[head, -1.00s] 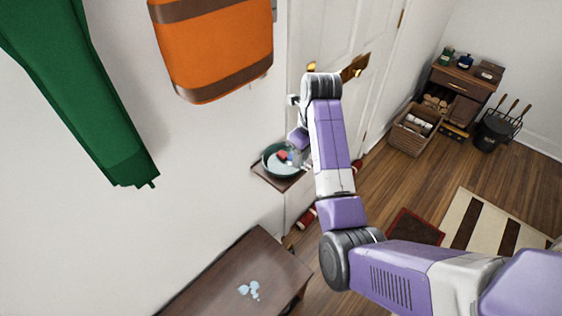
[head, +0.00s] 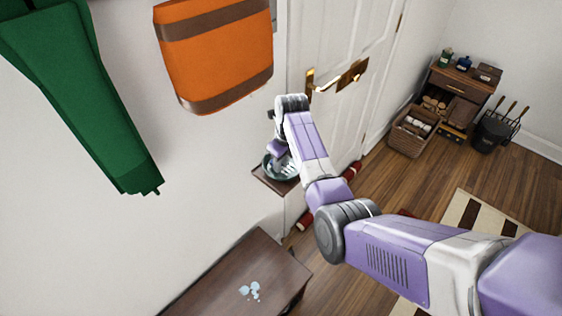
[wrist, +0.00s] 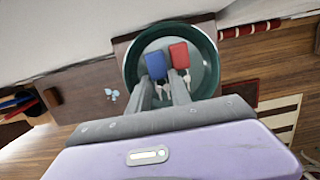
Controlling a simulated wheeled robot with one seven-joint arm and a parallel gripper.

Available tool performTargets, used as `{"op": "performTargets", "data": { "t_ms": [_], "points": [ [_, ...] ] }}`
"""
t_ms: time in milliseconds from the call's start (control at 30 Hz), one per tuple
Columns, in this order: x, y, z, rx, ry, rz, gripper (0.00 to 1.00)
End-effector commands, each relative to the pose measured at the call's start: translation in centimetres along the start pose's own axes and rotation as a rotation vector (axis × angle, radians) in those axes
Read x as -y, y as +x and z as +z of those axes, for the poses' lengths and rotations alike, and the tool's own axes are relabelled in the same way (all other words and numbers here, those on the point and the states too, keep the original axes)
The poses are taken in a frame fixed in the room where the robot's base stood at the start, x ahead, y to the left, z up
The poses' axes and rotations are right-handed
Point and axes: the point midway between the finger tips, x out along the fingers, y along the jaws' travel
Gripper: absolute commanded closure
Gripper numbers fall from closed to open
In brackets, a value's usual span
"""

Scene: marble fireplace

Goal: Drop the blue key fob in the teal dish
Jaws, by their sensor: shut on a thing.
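The teal dish (head: 267,174) sits on a small wall shelf beside the door; in the wrist view its rim (wrist: 213,62) surrounds both fobs. My gripper (wrist: 164,82) points down over the dish and is shut on the blue key fob (wrist: 155,65), which shows at the fingertips, inside the rim's outline. A red key fob (wrist: 179,55) lies in the dish, just right of the blue one. I cannot tell whether the blue fob touches the dish floor. In the head view my gripper (head: 282,160) partly hides the dish, and the blue fob cannot be made out.
The small brown shelf (head: 260,178) holds the dish, close to the white wall and door (head: 335,100). A dark bench (head: 225,285) stands below with a pale blue spill-like patch. An orange bag (head: 215,55) and a green garment (head: 85,105) hang at the left.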

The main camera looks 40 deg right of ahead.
Motion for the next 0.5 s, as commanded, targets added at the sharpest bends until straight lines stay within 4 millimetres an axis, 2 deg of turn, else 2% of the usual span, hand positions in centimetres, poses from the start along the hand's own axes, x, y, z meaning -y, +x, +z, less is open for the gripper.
{"op": "performTargets", "data": {
  "t_ms": [433,467,500],
  "points": [
    [-0.22,1.1,-0.31,-0.005,-0.002,0.004,1.0],
    [-0.2,1.03,-0.3,-0.004,-0.002,0.004,0.72],
    [-0.18,0.97,-0.28,-0.004,-0.002,0.004,0.64]
  ]
}}
